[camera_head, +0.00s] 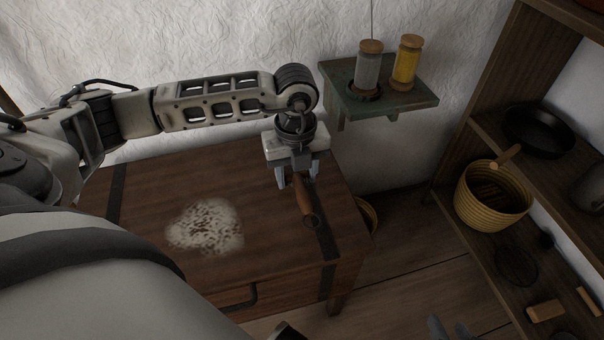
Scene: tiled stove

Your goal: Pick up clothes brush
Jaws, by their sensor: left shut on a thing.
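My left gripper (298,181) points down over the right part of a dark wooden table and is shut on a brown wooden thing. This looks like the clothes brush (304,198), long and narrow, with a dark rounded end towards the front. Its bristles cannot be made out, and its back end is hidden between the fingers. I cannot tell whether it touches the table. The grey fingertips of my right gripper (437,327) just show at the bottom edge; the rest is out of view.
The table (150,190) has a pale speckled patch (205,227) on its top. At right, shelving holds a basket (492,205) and a black pan (538,131).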

